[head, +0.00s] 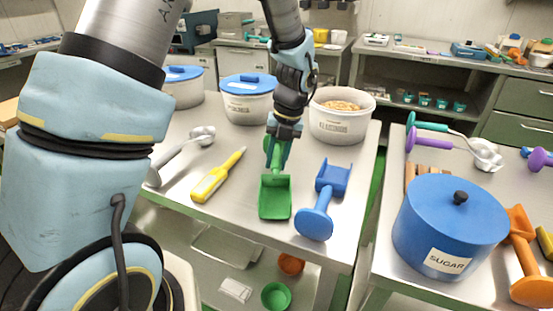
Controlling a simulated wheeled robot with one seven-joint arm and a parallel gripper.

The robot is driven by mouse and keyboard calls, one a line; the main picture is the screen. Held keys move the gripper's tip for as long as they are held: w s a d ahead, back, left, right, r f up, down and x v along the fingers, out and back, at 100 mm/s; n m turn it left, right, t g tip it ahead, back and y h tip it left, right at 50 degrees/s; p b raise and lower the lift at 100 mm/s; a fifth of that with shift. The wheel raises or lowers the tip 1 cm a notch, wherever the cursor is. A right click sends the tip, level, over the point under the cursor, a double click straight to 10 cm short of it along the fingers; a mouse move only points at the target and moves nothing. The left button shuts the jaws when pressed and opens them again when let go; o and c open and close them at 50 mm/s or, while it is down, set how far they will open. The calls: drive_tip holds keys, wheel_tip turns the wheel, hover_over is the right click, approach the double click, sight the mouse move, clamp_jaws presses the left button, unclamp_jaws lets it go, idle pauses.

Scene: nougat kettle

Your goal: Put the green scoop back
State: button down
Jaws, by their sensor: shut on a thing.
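The green scoop (275,197) is in the middle of the head view, over the steel table. Its square pan points toward me and its handle runs up between my fingers. My gripper (277,152) is shut on the handle, pointing down. I cannot tell whether the pan touches the table. A blue scoop (324,200) lies just to its right. An open white tub (341,116) with tan contents stands behind and to the right of my gripper.
A yellow-handled tool (218,176) and a metal scoop (180,155) lie left on the table (160,205). Two blue-lidded tubs (247,100) (183,88) stand behind. A blue sugar pot (450,225) and orange scoop (525,260) occupy the right table.

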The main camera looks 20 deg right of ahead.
drive_tip(key=c, duration=0.6)
unclamp_jaws()
drive_tip(key=shift+f, duration=0.1)
drive_tip(key=shift+c, duration=0.2)
wheel_tip(320, 180, up, 12)
drive_tip(key=d+b, duration=0.1)
drive_tip(key=d, duration=0.1)
drive_tip(key=shift+s, duration=0.35)
drive_tip(key=a+f+n, duration=0.1)
drive_tip(key=a+n, duration=0.6)
drive_tip(key=n, duration=0.2)
drive_tip(key=a+f+n+h, duration=0.1)
drive_tip(key=a+n, duration=0.6)
drive_tip(key=n, duration=0.1)
drive_tip(key=w+a+f+n, duration=0.1)
drive_tip(key=a+n, duration=0.6)
drive_tip(key=n, duration=0.2)
drive_tip(key=shift+a+f+n+h, duration=0.2)
drive_tip(key=shift+f+n+h, duration=0.1)
drive_tip(key=shift+f+h, duration=0.1)
drive_tip(key=s+a+f+n+t, duration=0.1)
drive_tip(key=s+a+n, duration=0.2)
drive_tip(key=a+n, duration=0.4)
drive_tip(key=shift+s+a+f+n, duration=0.2)
drive_tip(key=shift+a+f+n, duration=0.1)
drive_tip(key=shift+n, duration=2.4)
